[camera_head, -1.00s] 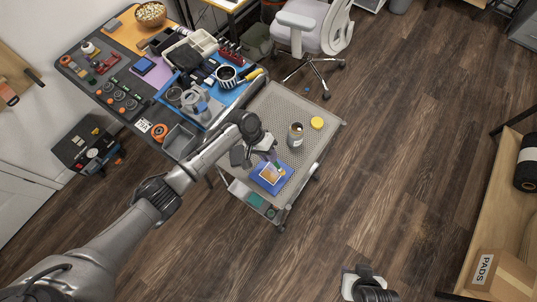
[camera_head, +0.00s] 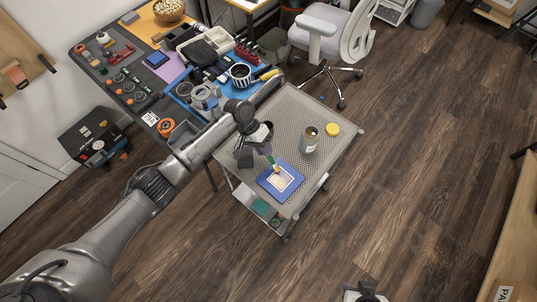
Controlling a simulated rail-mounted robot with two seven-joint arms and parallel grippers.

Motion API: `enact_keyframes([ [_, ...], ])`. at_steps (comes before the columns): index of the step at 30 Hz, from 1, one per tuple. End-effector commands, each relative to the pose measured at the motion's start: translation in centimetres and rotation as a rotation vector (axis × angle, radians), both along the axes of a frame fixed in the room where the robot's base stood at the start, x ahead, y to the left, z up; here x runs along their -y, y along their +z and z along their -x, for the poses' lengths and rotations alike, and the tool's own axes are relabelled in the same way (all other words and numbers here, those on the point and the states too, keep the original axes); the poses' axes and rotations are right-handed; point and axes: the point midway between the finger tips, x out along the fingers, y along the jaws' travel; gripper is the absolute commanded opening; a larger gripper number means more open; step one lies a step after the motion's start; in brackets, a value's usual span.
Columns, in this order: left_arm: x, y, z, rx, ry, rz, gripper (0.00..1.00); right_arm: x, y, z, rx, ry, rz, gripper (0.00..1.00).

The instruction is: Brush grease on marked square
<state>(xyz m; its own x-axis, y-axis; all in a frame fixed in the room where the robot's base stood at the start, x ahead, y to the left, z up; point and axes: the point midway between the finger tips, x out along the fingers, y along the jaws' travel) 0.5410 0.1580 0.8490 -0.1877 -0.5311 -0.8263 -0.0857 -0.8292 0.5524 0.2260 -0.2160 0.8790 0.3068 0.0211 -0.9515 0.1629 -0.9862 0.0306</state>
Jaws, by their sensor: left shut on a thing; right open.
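A blue board (camera_head: 292,192) lies on the perforated top of the grey cart (camera_head: 318,160), near its front edge. A pale marked square (camera_head: 279,181) sits in its middle. My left gripper (camera_head: 266,151) is shut on a small brush (camera_head: 272,163) with a green part and a yellowish tip. The brush points down at the upper part of the square; I cannot tell if it touches. An open jar (camera_head: 309,138) stands on the cart to the right, with a yellow lid (camera_head: 332,129) beside it. My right gripper (camera_head: 364,291) is at the bottom edge, open and away from the cart.
A workbench (camera_head: 112,62) with tools, containers and a bowl (camera_head: 168,10) adjoins the cart at the upper left. An office chair (camera_head: 330,40) stands behind the cart. The wooden floor (camera_head: 430,150) to the right is clear. A wooden shelf (camera_head: 520,230) is at the right edge.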

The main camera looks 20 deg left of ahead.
Motion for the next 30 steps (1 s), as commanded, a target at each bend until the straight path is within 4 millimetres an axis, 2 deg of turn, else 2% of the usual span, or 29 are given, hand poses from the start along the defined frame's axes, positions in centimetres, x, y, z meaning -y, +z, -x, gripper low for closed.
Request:
enact_keyframes([
  [4, 0.2, -0.3, -0.3, 0.004, -0.011, 0.001, 0.0, 0.0, -1.8, 0.0, 0.001, -0.001, -0.001, 0.43],
  [5, 0.6, 0.4, -0.1, 0.001, -0.01, 0.002, 0.0, 0.0, -0.7, 0.0, -0.001, -0.001, -0.001, 0.43],
  [9, 1.6, 0.2, 0.5, -0.001, -0.005, 0.001, 0.0, 0.0, 0.5, -0.1, 0.002, -0.001, -0.002, 0.43],
  [27, 5.8, 0.1, 2.6, -0.002, 0.011, 0.001, 0.0, 0.2, 3.9, 0.1, -0.001, 0.006, 0.008, 0.43],
  [30, 5.7, 1.3, 2.5, 0.001, 0.014, 0.001, 0.0, 0.2, 5.0, 0.1, -0.003, 0.006, 0.009, 0.43],
])
